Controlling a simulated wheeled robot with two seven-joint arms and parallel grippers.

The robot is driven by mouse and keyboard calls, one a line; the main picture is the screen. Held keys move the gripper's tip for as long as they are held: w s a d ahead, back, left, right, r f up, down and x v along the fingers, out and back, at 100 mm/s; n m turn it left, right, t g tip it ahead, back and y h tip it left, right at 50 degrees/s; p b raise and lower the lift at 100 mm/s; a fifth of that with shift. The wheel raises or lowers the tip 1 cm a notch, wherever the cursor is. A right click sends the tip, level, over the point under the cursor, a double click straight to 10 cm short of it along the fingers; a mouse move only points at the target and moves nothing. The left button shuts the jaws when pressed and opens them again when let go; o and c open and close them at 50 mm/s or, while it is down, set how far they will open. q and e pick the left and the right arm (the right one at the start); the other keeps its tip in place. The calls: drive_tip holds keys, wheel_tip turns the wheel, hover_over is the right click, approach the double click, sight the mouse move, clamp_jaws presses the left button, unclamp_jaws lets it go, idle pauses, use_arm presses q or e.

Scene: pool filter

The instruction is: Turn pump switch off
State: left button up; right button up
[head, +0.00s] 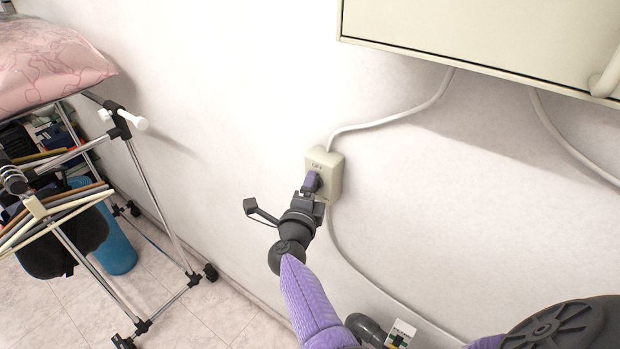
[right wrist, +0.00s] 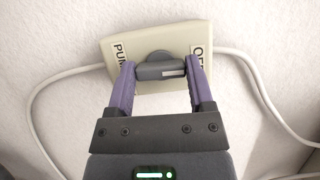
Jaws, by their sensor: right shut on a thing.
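The pump switch is a cream box (head: 336,170) on the white wall, with a cable at its top and bottom. It also shows in the right wrist view (right wrist: 112,50), with a label starting "PUM" at left and a partly hidden one starting "OF" at right. My right gripper (head: 312,182) is at the front of the box. In the right wrist view its purple fingers are shut on the grey knob (right wrist: 155,70), one at each end of the knob's bar. A white mark on the bar lies toward the "OF" side. My left gripper is not in view.
A cream cabinet (head: 480,35) hangs above right of the switch. A drying rack (head: 160,210) with hangers and a pink cushion (head: 45,65) stands at left. A small white fitting (head: 400,333) shows low on the right. Wall around the switch is clear.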

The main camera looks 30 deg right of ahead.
drive_tip(key=shift+p, duration=0.35)
drive_tip(key=shift+n, duration=0.3)
drive_tip(key=o, duration=1.2)
drive_tip(key=shift+o, duration=0.2)
drive_tip(key=shift+a, duration=0.1)
